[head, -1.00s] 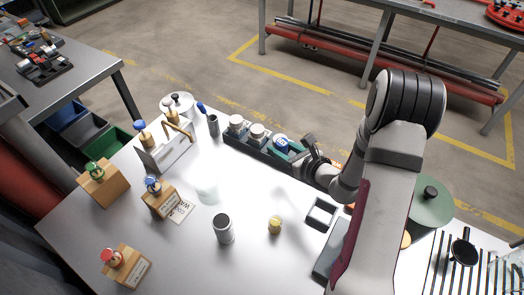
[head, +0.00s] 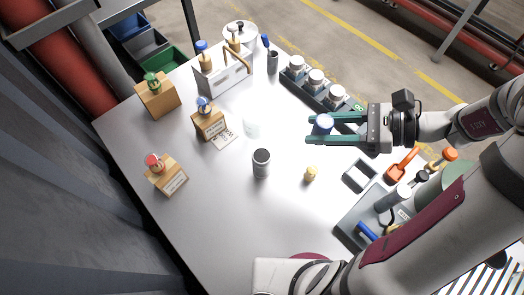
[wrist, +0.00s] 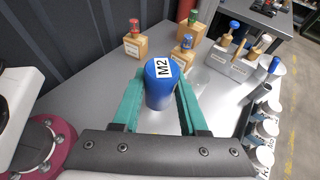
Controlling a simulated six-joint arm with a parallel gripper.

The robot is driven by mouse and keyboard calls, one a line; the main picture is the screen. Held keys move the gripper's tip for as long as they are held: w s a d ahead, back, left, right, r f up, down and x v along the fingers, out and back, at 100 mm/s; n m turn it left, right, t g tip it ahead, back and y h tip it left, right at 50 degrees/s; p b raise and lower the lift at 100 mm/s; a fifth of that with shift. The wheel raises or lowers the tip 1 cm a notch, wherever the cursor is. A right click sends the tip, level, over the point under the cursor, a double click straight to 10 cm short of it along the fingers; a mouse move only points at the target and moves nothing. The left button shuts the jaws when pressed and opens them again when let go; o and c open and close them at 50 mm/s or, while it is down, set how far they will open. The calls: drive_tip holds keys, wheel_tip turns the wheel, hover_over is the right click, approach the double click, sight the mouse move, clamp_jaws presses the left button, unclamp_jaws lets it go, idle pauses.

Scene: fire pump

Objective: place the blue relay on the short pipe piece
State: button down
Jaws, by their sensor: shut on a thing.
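The blue relay (head: 322,124) is held between the green fingers of my gripper (head: 314,128), in the air over the table. In the wrist view the relay (wrist: 160,86) is a blue cylinder with a white "M2" label on its top, between my fingers (wrist: 159,98). A short grey upright cylinder with a dark top, seemingly the short pipe piece (head: 261,164), stands on the table in the head view, to the left of and below my gripper. My gripper is apart from it. I cannot make it out in the wrist view, where the relay and gripper hide part of the table.
A dark rack (head: 306,88) with several white-topped cylinders stands behind my gripper. A small yellow piece (head: 311,174) and a square frame (head: 360,175) lie nearby. Wooden blocks with coloured knobs (head: 167,175) stand at the left.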

hover_over(262, 155)
drive_tip(key=f, duration=0.6)
drive_tip(key=shift+s+d+f, duration=0.15)
drive_tip(key=shift+d+f, duration=0.05)
drive_tip(key=shift+d, duration=0.1)
drive_tip(key=f, duration=0.4)
drive_tip(key=shift+a, duration=0.35)
drive_tip(key=shift+f, duration=0.25)
drive_tip(key=shift+f, duration=0.2)
drive_tip(key=shift+c, duration=2.2)
unclamp_jaws()
drive_tip(key=shift+r, duration=0.1)
